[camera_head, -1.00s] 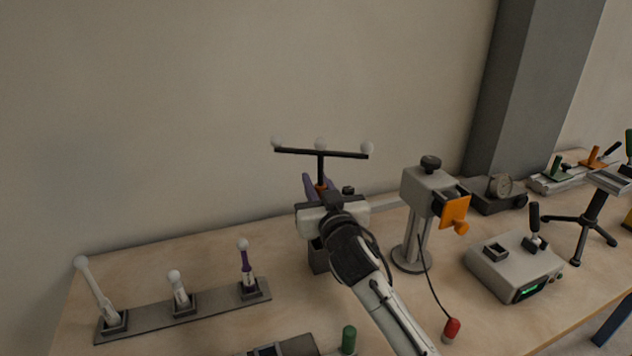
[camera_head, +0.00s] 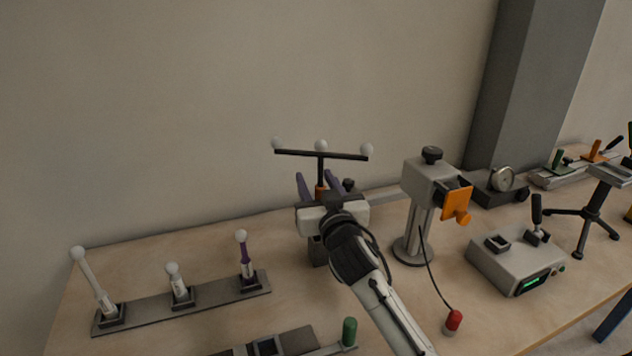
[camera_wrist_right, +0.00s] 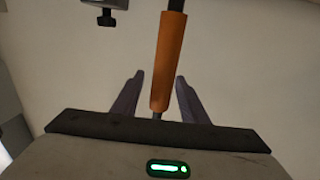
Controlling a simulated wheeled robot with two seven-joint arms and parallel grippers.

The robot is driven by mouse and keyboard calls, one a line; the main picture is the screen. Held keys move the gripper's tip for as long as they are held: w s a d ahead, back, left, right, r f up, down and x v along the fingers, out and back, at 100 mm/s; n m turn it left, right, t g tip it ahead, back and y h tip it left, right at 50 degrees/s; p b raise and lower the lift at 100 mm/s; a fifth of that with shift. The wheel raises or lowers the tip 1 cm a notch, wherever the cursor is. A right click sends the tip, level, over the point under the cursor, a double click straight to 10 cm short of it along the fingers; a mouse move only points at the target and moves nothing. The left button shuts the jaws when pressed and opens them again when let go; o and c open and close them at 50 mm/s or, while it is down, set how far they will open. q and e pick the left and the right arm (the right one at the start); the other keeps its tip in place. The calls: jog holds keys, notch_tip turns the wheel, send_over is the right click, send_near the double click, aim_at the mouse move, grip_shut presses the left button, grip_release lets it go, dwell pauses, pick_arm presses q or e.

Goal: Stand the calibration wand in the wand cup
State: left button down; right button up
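The calibration wand (camera_head: 321,168) stands upright, with a black crossbar, white balls on top and an orange handle. The handle also shows in the right wrist view (camera_wrist_right: 168,62). My right gripper (camera_head: 319,182) is open around the handle. In the right wrist view its purple fingers (camera_wrist_right: 158,82) have a gap on each side of the handle. A dark square holder, apparently the wand cup (camera_head: 318,251), is below the gripper and partly hidden by it. The wand's lower end is hidden in the head view, so I cannot see how it sits in the cup. My left gripper is not in view.
A grey stand with an orange plate (camera_head: 456,203) is right of my right arm. A red-topped plug (camera_head: 453,321) hangs on a cable. A grey box (camera_head: 515,264) stands further right. A rack (camera_head: 212,305) with several white-balled probes is at left. A green cylinder (camera_head: 349,332) is at the front.

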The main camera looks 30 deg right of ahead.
jog(key=b+v, duration=0.1)
jog(key=v, duration=0.9)
jog(key=shift+s, duration=0.15)
